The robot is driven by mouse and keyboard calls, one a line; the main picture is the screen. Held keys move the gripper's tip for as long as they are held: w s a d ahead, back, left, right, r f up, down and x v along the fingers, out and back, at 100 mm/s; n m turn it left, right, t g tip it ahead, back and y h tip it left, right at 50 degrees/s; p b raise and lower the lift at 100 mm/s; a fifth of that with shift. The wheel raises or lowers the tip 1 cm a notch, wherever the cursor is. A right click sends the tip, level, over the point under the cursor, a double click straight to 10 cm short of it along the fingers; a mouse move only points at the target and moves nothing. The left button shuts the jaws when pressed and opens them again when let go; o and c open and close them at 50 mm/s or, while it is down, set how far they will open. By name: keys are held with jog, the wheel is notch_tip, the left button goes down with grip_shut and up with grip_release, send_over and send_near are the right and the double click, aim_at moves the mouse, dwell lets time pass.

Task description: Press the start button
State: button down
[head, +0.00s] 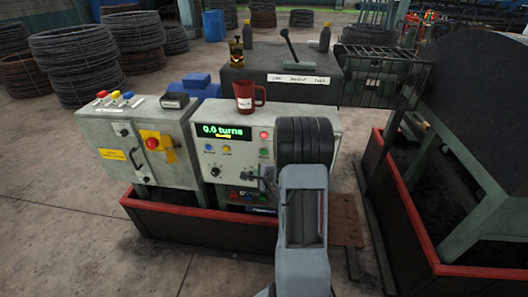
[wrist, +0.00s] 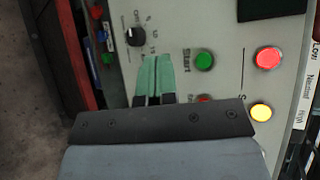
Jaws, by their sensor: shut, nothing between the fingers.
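The green start button (wrist: 204,61) sits on the pale control panel (wrist: 225,35) in the wrist view, with the word Start printed just left of it. It also shows as a small green dot (head: 263,153) in the head view, close to my arm. My gripper (wrist: 152,60) has its green fingers shut together with nothing between them. The fingertips are left of the start button in the wrist view, apart from it. A red button (wrist: 204,98) is partly hidden behind my gripper.
A red lamp (wrist: 267,59) and a yellow lamp (wrist: 260,112) are lit. A black knob (wrist: 135,36) is near the fingers. The display (head: 223,130) reads 0.0 turns. A red mug (head: 249,95) stands on top. A grey cabinet (head: 125,150) with a red emergency button stands left.

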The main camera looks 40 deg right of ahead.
aim_at(264, 152)
dwell(0.4)
jog(key=shift+w+d+p, duration=0.65)
jog(key=shift+w+d, duration=2.45)
jog(key=shift+w, duration=0.1)
jog(key=shift+w+d+p, duration=0.1)
jog(key=shift+w+p, duration=0.05)
jog(key=shift+p, duration=0.15)
jog(key=shift+w+d, duration=0.15)
